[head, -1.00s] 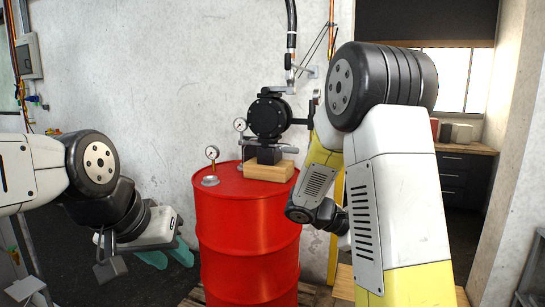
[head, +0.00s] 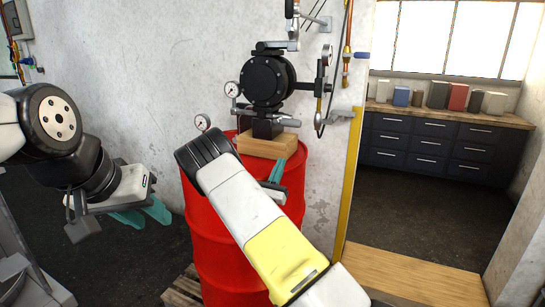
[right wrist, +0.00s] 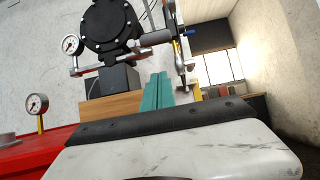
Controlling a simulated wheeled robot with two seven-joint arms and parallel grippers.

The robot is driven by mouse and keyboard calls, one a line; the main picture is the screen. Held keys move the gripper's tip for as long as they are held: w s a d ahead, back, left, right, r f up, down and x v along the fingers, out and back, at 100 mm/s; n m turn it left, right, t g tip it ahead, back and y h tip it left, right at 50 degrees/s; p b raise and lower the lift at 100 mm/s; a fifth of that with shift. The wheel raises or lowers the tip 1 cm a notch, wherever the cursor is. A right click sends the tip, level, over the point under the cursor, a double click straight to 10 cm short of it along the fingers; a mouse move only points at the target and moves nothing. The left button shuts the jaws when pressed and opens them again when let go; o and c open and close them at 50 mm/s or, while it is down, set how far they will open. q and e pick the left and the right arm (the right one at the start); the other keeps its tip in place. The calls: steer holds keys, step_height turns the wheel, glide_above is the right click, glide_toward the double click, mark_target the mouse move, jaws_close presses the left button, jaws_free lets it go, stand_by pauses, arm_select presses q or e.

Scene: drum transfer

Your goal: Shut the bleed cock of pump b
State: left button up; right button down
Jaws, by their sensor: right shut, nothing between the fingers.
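A black round pump (head: 267,80) stands on a wooden block (head: 268,144) on top of a red drum (head: 225,240). The pump also shows in the right wrist view (right wrist: 110,25). A pipe with fittings (head: 327,75) runs at its right side; I cannot tell which fitting is the bleed cock, and no label is readable. My right gripper (head: 275,172) is shut and empty, in front of the drum's upper right side and below the fittings. Its teal fingers lie together in the right wrist view (right wrist: 157,90). My left gripper (head: 142,214) is open and empty, left of the drum.
Two gauges stand by the pump, one (head: 232,89) at its left and one (head: 202,122) lower on the drum. A yellow post (head: 350,185) is right of the drum. A blue-handled valve (head: 362,55) is on the wall pipe.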

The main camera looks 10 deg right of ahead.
mark_target(288, 122)
steer(key=w+d+r, duration=0.4)
steer(key=w+r, duration=0.2)
steer(key=r, duration=0.2)
steer(key=shift+d+r, duration=0.2)
steer(key=shift+r, duration=0.05)
